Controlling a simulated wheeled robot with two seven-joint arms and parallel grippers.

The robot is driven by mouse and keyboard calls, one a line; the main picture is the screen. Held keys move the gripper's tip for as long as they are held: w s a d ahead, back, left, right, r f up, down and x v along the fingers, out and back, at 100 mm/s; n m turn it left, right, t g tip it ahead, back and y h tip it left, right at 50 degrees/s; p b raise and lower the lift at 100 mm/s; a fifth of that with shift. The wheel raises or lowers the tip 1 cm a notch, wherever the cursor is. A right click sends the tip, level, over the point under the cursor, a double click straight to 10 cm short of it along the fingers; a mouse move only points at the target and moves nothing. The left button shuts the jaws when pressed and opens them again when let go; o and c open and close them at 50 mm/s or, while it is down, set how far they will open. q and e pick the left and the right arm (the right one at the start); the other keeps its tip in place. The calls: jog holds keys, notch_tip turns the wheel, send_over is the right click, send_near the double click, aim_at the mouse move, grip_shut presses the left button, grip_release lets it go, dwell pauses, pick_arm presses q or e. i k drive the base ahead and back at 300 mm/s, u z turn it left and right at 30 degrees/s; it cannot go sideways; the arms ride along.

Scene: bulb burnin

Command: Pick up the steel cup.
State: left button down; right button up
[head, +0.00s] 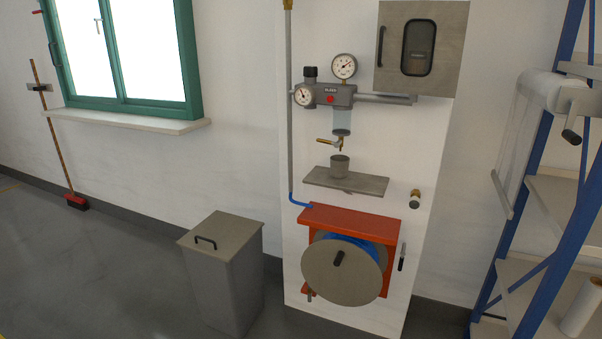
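The steel cup (340,166) is a small grey cylinder. It stands upright on a small grey shelf (372,186) fixed to the white wall panel. It is below a grey air-line unit (336,96) with round gauges, and a small brass tap (326,141) sits just above it. Neither of my grippers is in view, so nothing of mine is near the cup.
A red hose reel (345,270) is mounted below the shelf. A grey lidded bin (222,275) stands on the floor to the left. A grey cabinet (421,48) hangs above right. A blue-framed rack (553,190) stands at the right.

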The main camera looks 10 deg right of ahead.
aim_at(340, 164)
jog(key=u, duration=0.4)
jog(key=i, duration=2)
jog(key=z, duration=0.95)
